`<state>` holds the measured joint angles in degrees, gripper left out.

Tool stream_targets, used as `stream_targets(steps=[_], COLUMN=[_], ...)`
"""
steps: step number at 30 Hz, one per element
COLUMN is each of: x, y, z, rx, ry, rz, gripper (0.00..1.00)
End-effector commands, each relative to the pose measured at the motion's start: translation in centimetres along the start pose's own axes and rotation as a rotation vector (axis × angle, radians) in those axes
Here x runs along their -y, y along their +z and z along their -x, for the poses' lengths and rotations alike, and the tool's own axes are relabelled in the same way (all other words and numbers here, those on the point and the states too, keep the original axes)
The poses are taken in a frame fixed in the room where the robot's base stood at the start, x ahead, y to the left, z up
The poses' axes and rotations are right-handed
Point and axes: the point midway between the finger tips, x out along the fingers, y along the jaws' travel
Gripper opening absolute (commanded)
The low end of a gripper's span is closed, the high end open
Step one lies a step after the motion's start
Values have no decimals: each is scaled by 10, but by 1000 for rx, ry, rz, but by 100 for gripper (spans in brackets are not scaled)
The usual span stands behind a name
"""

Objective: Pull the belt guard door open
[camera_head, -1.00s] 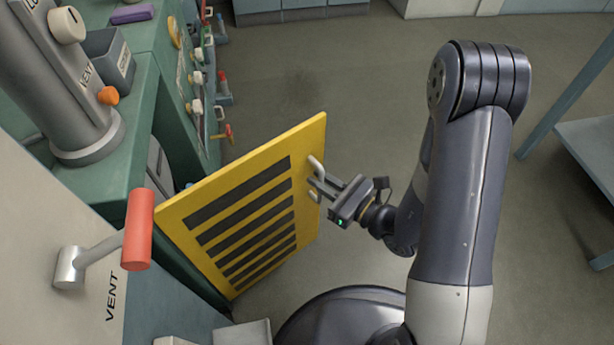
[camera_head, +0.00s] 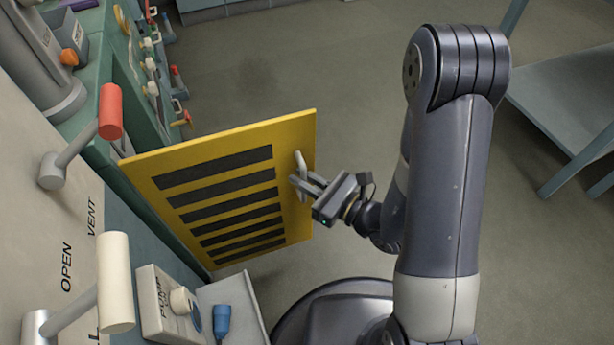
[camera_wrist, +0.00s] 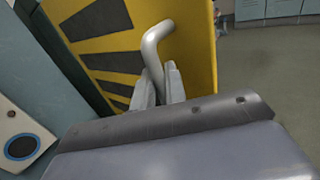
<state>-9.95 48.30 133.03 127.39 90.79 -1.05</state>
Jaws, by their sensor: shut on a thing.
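The belt guard door (camera_head: 297,130) is a yellow panel with several black slots. It stands swung out from the green machine on the left, well open. Its pale bar handle (camera_head: 300,162) is near the free edge on the right. My gripper (camera_head: 303,186) is shut on the handle. In the wrist view the door (camera_wrist: 200,40) fills the upper middle, and the bent handle (camera_wrist: 153,50) runs down between my two fingers (camera_wrist: 158,90). The lower part of the handle is hidden by the fingers.
On the left are a red lever (camera_head: 110,112), a cream lever (camera_head: 115,280) and a pump box (camera_head: 165,305) with a blue plug (camera_head: 221,320) beside it. A grey-blue table (camera_head: 565,110) stands at the right. The floor between is clear.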

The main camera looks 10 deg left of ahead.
Motion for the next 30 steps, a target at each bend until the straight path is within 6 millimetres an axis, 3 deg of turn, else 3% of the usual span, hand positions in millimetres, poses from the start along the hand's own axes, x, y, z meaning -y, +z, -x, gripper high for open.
stream_targets(steps=[8, 9, 15, 24, 30], x=[-4, -4, -2, -1, 0], y=[1, 1, 0, 0, 0], z=[-1, -1, 0, 2, 18], rx=[1, 1, 1, 0, -3], ry=[13, 13, 8, 4, 0], rz=[-1, -1, 0, 0, -2], gripper=[0, 13, 29, 29, 29])
